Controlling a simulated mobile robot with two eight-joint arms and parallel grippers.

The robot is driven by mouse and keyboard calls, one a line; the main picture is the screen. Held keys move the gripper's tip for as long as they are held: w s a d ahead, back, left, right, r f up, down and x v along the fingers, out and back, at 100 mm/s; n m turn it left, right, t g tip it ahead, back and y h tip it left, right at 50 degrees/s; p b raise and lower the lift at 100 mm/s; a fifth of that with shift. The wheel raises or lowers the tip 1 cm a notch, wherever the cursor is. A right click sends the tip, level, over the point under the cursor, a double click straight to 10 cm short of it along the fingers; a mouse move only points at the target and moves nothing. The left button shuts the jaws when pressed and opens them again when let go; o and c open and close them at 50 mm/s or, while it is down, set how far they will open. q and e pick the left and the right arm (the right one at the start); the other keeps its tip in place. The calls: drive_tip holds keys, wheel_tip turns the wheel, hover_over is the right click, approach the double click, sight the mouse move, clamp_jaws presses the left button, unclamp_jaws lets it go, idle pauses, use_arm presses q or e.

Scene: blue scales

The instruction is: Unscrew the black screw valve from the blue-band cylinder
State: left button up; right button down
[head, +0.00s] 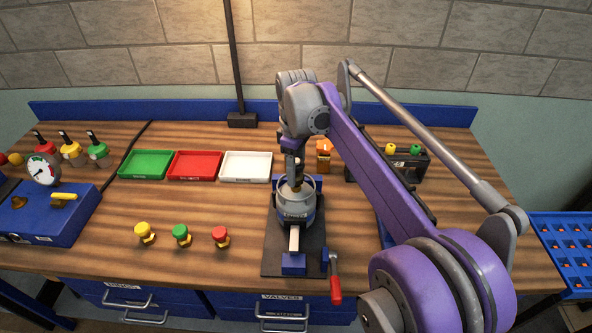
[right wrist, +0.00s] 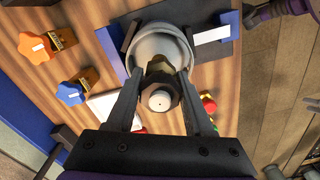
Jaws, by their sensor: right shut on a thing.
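The grey cylinder (head: 296,208) stands upright in a vise on a dark base plate (head: 268,262); its rounded top shows in the right wrist view (right wrist: 150,42). No blue band can be made out clearly on it. The black screw valve (right wrist: 160,84), dark with a pale round end and a brass-coloured part beside it, sits at the cylinder's top. My right gripper (head: 295,178) is above the cylinder, and its two fingers (right wrist: 160,98) are shut on the valve from both sides. Whether the valve's thread is engaged cannot be seen. My left gripper is not in view.
Green (head: 146,164), red (head: 194,166) and white (head: 246,167) trays lie left of the vise. Loose yellow, green and red valves (head: 181,236) stand in front of them. A red-handled vise lever (head: 334,285) sticks out at front right. A blue gauge box (head: 45,215) is at left.

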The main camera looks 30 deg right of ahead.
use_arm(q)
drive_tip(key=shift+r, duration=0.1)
use_arm(e)
drive_tip(key=shift+r, duration=0.2)
drive_tip(key=shift+r+p, duration=0.5)
drive_tip(key=shift+r, duration=0.35)
drive_tip(key=shift+r+p, duration=0.8)
drive_tip(key=shift+r, duration=0.85)
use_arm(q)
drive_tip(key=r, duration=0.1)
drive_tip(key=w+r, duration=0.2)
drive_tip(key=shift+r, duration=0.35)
use_arm(e)
drive_tip(key=shift+f, duration=0.1)
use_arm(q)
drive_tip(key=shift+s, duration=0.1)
